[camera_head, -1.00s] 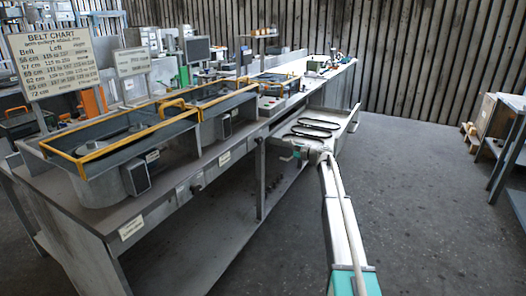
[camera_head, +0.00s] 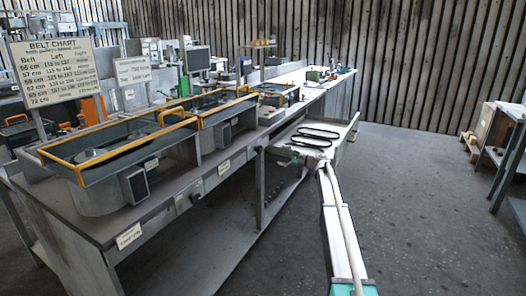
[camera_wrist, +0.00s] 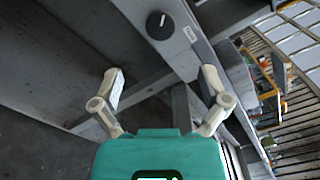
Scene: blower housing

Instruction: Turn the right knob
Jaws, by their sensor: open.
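A round black knob (camera_wrist: 160,25) with a white pointer mark sits on the grey front rail of the bench in the wrist view. A small white label is beside it. My gripper (camera_wrist: 162,78) is open and empty, its two fingers spread wide below the knob in the picture and apart from it. In the head view, a dark knob (camera_head: 197,199) is on the bench's front rail at the left, and another (camera_head: 258,149) is farther right along it. My gripper (camera_head: 287,162) is small there, to the right of the farther knob. I cannot tell which knob the wrist view shows.
Blower housings with yellow-edged trays (camera_head: 100,157) stand on the bench. A belt chart sign (camera_head: 52,72) stands at left. Bench legs and an under-shelf lie below the rail. The floor at right (camera_head: 430,220) is clear.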

